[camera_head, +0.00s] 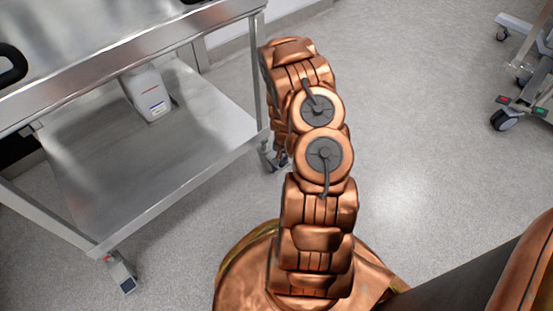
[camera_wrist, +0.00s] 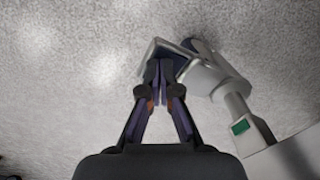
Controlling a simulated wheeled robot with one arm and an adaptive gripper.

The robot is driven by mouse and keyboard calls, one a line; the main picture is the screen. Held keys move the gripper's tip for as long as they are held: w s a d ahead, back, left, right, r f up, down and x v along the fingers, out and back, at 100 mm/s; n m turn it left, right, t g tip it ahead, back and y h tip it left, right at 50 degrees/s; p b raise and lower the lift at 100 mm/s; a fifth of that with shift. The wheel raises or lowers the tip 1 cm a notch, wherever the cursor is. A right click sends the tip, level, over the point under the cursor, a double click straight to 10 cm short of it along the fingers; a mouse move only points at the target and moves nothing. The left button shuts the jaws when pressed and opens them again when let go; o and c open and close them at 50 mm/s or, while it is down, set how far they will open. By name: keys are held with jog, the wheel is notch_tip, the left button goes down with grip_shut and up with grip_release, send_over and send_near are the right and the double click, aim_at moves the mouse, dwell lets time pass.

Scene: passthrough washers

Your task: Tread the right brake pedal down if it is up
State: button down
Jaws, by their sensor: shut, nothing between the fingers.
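The brake pedal, a pale metal-edged plate (camera_wrist: 153,50), sticks out from the caster (camera_wrist: 204,72) in the wrist view. My gripper (camera_wrist: 159,64) is shut and empty, with its fingertips at the pedal. They overlap it in the picture; I cannot tell whether they touch it. My fingers partly cover the pedal, and whether it is up or down is not clear. In the head view the right caster (camera_head: 269,163) of the steel cart shows only partly beside my arm, which hides most of my gripper.
The steel cart (camera_head: 235,145) has a lower shelf holding a white container (camera_head: 149,93). Its left caster (camera_head: 122,275) is at the front. Another wheeled frame with casters (camera_head: 504,120) stands at the far right. The grey floor (camera_head: 425,150) between them is clear.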

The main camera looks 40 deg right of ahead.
jog(key=shift+f, duration=0.85)
jog(key=shift+r, duration=0.1)
jog(key=shift+r+p, duration=1.35)
jog(key=shift+r, duration=2.65)
